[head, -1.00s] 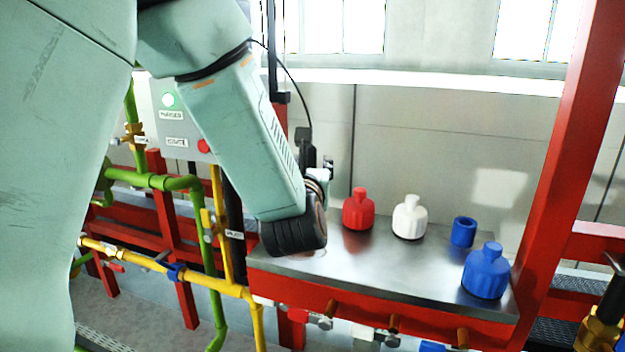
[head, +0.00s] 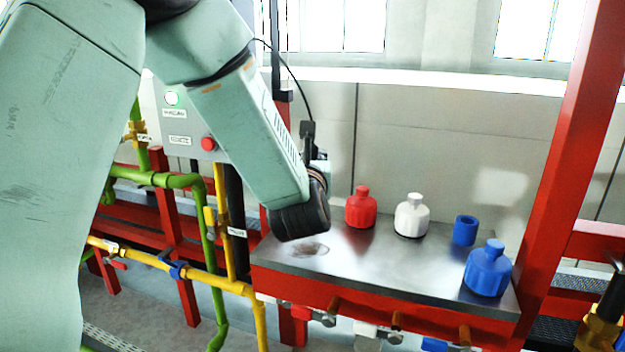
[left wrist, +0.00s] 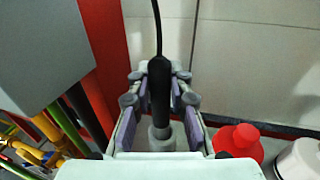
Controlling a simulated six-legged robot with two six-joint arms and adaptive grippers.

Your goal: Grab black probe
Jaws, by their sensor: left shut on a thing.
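The black probe (left wrist: 159,90) stands upright between the fingers of my left gripper (left wrist: 160,95) in the left wrist view, with a thin black cable running up from its top. My left gripper is shut on it. A pale grey round piece (left wrist: 160,138) shows just below the probe; I cannot tell whether they touch. In the head view the probe's dark upper part (head: 307,130) shows beyond my left wrist, which hides most of the gripper. My right gripper is not in view.
A metal table (head: 345,262) holds a red bottle (head: 361,208), a white bottle (head: 411,215), a blue cup (head: 465,231) and a blue bottle (head: 488,270). A grey control box (head: 182,125) and green and yellow pipes (head: 205,285) stand left. A red post (head: 570,150) rises right.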

